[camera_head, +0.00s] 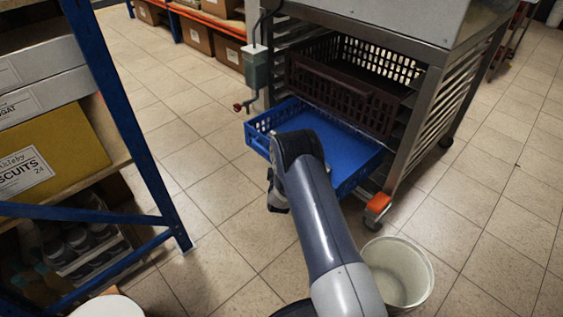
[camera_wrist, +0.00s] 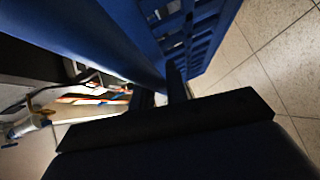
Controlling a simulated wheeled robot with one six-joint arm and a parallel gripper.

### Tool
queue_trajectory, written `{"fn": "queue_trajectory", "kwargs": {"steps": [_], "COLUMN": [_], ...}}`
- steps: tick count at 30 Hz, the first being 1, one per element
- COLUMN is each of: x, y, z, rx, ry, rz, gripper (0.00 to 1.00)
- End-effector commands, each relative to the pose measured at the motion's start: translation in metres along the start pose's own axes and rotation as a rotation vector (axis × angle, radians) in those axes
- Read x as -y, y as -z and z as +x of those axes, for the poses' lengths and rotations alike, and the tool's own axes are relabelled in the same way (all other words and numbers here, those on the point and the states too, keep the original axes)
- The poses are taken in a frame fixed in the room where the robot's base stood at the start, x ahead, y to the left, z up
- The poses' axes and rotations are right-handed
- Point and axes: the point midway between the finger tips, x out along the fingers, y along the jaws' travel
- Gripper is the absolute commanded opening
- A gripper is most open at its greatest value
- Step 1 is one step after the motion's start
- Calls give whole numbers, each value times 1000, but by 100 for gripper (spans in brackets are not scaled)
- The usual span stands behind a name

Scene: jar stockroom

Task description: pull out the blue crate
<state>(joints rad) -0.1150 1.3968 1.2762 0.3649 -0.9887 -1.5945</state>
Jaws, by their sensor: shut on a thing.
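The blue crate (camera_head: 352,150) sits low in the metal rack (camera_head: 425,105) and sticks well out of its front. Its inside looks empty where I can see it. My gripper is at the crate's near left side in the head view, mostly hidden behind my own arm. In the wrist view my gripper (camera_wrist: 164,84) has its dark fingers against the blue crate (camera_wrist: 204,32), shut on its edge. The exact grip on the rim is dark and hard to make out.
A dark brown crate (camera_head: 335,95) sits just above, also sticking out. A pale bin (camera_head: 397,272) stands on the floor near the rack's orange-marked caster (camera_head: 377,204). A blue-framed shelf (camera_head: 130,115) stands at left. Tiled floor (camera_head: 215,215) lies open between.

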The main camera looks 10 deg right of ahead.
Motion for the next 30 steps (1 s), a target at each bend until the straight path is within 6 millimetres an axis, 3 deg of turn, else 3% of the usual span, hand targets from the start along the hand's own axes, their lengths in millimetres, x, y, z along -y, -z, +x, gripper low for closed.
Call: {"fn": "queue_trajectory", "kwargs": {"steps": [9, 19, 30], "x": [0, -1, -2], "y": [0, 0, 1], "z": [0, -6, -70], "rx": [-1, -1, -2], "ry": [0, 1, 4], "rz": [0, -1, -2], "gripper": [36, 36, 36]}}
